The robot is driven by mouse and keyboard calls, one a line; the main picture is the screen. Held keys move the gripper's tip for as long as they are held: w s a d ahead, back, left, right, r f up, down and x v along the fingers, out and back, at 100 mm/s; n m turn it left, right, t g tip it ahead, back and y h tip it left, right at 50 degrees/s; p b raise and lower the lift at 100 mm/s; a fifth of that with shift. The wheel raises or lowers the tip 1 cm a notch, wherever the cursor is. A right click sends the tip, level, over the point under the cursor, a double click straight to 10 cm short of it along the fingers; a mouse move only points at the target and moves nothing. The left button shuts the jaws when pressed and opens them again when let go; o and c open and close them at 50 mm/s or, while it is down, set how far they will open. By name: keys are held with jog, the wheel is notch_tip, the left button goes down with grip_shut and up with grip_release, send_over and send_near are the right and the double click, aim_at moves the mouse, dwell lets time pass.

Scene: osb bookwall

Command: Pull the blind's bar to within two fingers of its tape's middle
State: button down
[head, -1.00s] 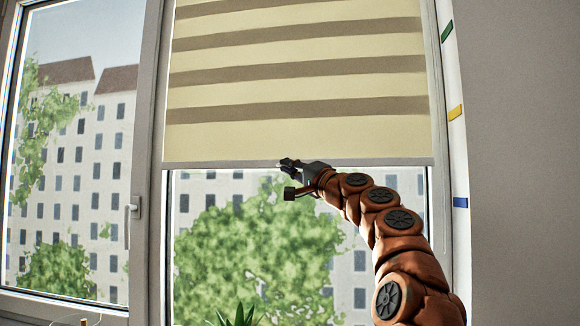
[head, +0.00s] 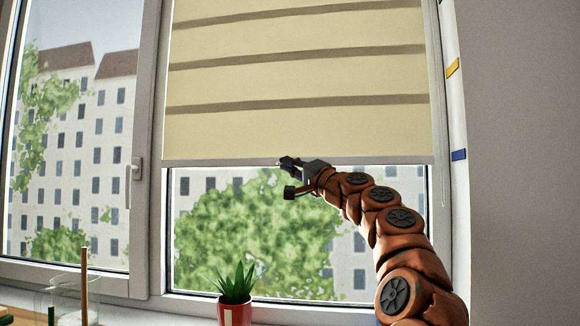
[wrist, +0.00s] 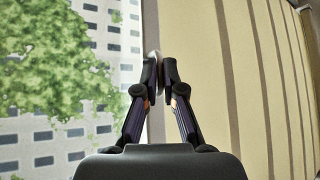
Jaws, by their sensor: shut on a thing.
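The striped cream blind (head: 300,78) hangs over the right window pane, and its pale bottom bar (head: 225,162) runs level across the glass. My gripper (head: 285,162) is shut on the bar a little left of the blind's right half. In the wrist view the closed fingertips (wrist: 159,62) meet at the bar (wrist: 155,122), which looks upright there; the fingers hide part of it. On the frame to the right are a yellow tape (head: 453,68) and a blue tape (head: 459,155). The bar's right end looks about level with the blue tape, perhaps slightly below its middle.
A potted plant (head: 235,312) in a red pot stands on the sill below the bar. A glass jar with sticks (head: 84,290) is at the lower left. A window handle (head: 135,170) sits on the left frame. The glass below the bar is clear.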

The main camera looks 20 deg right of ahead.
jog(key=c, duration=1.3)
grip_release()
jog(key=shift+s, duration=0.1)
jog(key=v, duration=1.2)
jog(key=shift+r, duration=0.1)
